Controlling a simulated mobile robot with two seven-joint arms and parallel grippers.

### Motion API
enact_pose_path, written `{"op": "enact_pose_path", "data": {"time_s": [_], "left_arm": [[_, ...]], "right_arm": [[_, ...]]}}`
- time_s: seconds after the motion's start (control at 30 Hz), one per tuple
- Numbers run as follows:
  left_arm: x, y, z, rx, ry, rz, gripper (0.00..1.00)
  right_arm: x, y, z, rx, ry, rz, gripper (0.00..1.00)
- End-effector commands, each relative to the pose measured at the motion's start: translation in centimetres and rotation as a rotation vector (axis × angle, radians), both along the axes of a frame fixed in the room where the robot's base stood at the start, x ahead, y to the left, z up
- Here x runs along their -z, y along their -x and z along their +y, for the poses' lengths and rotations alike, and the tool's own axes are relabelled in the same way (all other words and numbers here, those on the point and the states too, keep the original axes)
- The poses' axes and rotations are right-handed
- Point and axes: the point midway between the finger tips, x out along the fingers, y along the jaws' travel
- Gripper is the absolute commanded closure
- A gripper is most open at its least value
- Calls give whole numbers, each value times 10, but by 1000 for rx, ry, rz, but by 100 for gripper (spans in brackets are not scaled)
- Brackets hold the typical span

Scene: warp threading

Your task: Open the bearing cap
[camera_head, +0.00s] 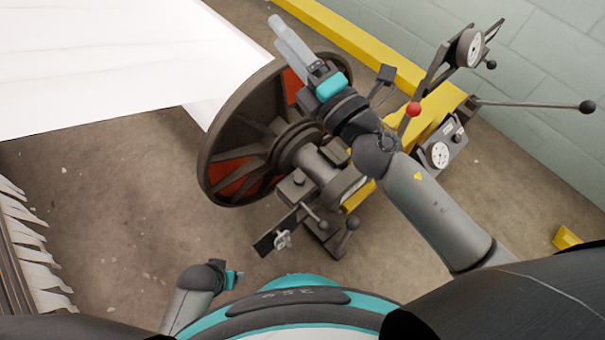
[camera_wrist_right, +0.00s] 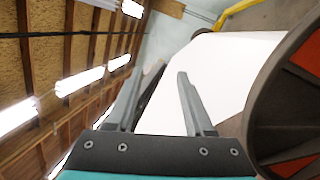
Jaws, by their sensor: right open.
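The grey bearing assembly (camera_head: 343,187) sits at the near end of the big wheel's hub in the head view. I cannot clearly tell its cap from the rest or whether it is open; my right arm passes close above it. My right gripper (camera_head: 283,35) is raised over the wheel's upper rim, away from the bearing. Its fingers stand apart with nothing between them in the right wrist view (camera_wrist_right: 158,100). My left gripper (camera_head: 236,280) is low at the left near my base; its fingers are too small to read.
The dark spoked wheel (camera_head: 215,150) with red panels stands beside a white sheet (camera_head: 100,70). A yellow beam (camera_head: 330,35) runs behind. Ball-ended levers, including a red knob (camera_head: 413,109), and dials (camera_head: 439,155) stand right. Bare floor (camera_head: 120,220) lies left.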

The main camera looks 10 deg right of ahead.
Motion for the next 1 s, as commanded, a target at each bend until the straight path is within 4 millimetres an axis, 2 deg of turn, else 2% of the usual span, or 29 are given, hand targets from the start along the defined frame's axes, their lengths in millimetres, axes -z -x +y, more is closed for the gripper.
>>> {"op": "enact_pose_path", "data": {"time_s": [0.1, 0.2, 0.3, 0.37, 0.47, 0.5, 0.6, 0.7, 0.83, 1.0], "left_arm": [[0, -2, 1, 1, -2, -3, 30], [-1, -4, 1, 1, -2, -7, 30], [-1, -6, 1, 1, -1, -10, 30], [-2, -6, 1, 1, -1, -11, 30], [-2, -7, 1, 1, -2, -13, 30], [-2, -7, 1, 1, -2, -13, 30], [-2, -7, 1, 1, -2, -13, 30], [-2, -7, 1, 1, -2, -13, 30], [-2, -7, 1, 1, -2, -13, 30], [0, -6, 1, 0, -3, -9, 30]], "right_arm": [[15, 12, 38, -180, 263, -137, 47], [41, 25, 61, -332, 493, -233, 47], [79, 38, 70, -486, 732, -304, 47], [105, 44, 69, -579, 880, -336, 47], [151, 51, 52, -731, 1126, -363, 47], [168, 52, 41, -789, 1221, -364, 47], [204, 54, 8, -922, 1437, -350, 47], [229, 52, -27, -1025, 1608, -315, 47], [245, 51, -61, -1111, 1748, -270, 47], [253, 50, -76, -1151, 1810, -243, 47]]}}
